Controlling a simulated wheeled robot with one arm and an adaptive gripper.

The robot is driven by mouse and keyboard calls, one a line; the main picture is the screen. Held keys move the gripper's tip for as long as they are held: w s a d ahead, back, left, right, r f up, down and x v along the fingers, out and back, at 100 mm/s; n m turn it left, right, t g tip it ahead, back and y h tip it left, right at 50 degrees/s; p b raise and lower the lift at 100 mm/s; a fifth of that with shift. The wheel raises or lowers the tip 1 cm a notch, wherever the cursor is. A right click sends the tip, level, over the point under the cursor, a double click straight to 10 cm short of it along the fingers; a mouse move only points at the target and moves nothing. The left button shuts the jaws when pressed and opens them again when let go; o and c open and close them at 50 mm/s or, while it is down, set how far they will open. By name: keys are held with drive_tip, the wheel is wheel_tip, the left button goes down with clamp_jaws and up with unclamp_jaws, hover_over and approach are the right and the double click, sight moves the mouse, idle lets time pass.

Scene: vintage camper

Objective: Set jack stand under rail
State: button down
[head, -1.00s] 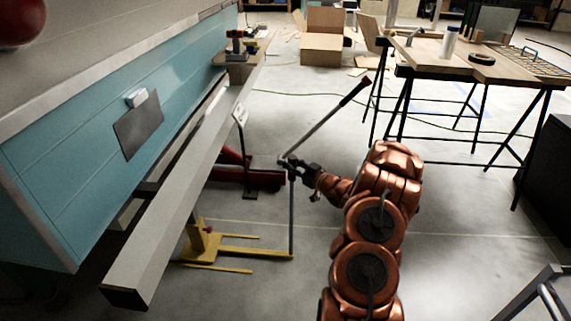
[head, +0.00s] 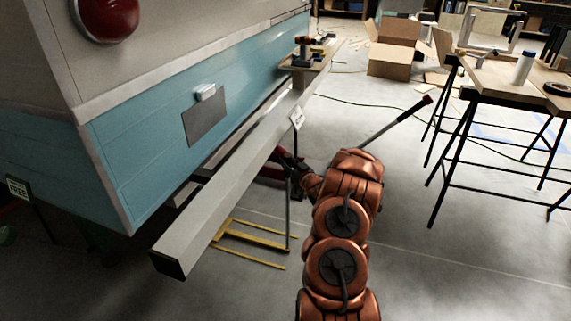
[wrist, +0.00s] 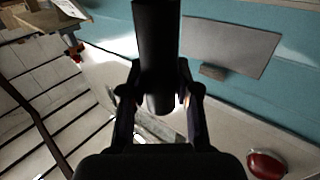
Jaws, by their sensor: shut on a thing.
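The yellow jack stand (head: 256,238) stands on the floor beside the long grey rail (head: 212,210) along the camper's lower edge. Its flat legs reach out to the right; its inner part and post are hidden behind the rail. A thin grey upright handle (head: 288,222) rises from the outer end of its base. My gripper (head: 292,172) is at the top of this handle, right of the rail, partly hidden by my arm. In the wrist view, my gripper (wrist: 162,98) is shut around a dark cylinder, the handle's upper end. Contact between post and rail cannot be seen.
A red floor jack (head: 268,172) sits behind my gripper, its long handle (head: 398,122) slanting up right. A wooden bumper shelf (head: 305,66) bears tools. A trestle table (head: 500,85) stands at right. The floor at lower right is clear.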

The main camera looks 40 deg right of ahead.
drive_tip(key=shift+a, duration=0.1)
drive_tip(key=c, duration=0.8)
unclamp_jaws()
drive_tip(key=s, duration=0.4)
drive_tip(key=s+a, duration=0.1)
drive_tip(key=s, duration=0.6)
drive_tip(key=shift+s+a, duration=0.3)
drive_tip(key=shift+s, duration=0.1)
